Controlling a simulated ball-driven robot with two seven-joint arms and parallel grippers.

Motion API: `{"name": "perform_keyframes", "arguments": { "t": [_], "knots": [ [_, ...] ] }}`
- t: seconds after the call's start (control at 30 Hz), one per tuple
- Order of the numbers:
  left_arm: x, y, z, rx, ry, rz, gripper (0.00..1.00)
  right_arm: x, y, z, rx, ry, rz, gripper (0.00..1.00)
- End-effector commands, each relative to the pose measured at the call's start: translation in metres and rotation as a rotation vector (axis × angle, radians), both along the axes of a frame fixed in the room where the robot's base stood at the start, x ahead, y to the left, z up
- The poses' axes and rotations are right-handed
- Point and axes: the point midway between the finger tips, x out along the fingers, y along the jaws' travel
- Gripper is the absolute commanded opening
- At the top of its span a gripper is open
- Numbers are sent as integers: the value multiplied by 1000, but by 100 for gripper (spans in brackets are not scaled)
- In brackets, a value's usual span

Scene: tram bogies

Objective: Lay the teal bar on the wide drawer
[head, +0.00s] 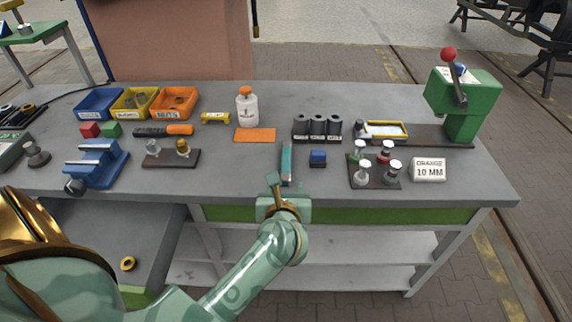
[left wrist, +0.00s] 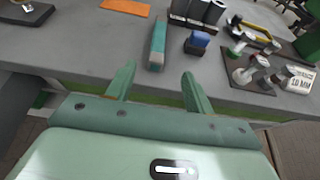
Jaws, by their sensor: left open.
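The teal bar (head: 287,160) lies on the grey workbench, its long side pointing away from me. It also shows in the left wrist view (left wrist: 157,45), just beyond the fingers. My left gripper (head: 277,184) is at the bench's front edge, close to the bar's near end. Its two fingers (left wrist: 159,76) are apart with nothing between them. A pulled-out drawer (head: 88,235) with a grey surface is at lower left, below the bench top. A long green front (head: 390,215) runs under the bench at right. I cannot tell which is the wide drawer. My right gripper is not in view.
A blue block (head: 318,158) stands right of the bar, and an orange plate (head: 255,135) lies behind it. Three dark cylinders (head: 317,127) stand behind the blue block. A ring (head: 128,263) lies on the drawer. A blue vise (head: 97,164) stands at left.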

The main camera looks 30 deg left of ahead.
Motion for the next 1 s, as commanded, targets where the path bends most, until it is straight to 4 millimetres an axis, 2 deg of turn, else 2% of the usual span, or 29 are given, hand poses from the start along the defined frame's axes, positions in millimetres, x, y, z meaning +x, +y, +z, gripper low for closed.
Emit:
{"name": "perform_keyframes", "arguments": {
  "t": [0.4,0.67,0.9,1.0],
  "knots": [
    [71,44,-36,-6,-2,6,53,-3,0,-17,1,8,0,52],
    [90,57,-43,-7,-3,5,53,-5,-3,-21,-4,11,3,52],
    [121,76,-55,-6,-1,5,53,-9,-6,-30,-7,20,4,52],
    [126,80,-56,-8,-2,4,53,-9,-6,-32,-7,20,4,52]
  ]
}}
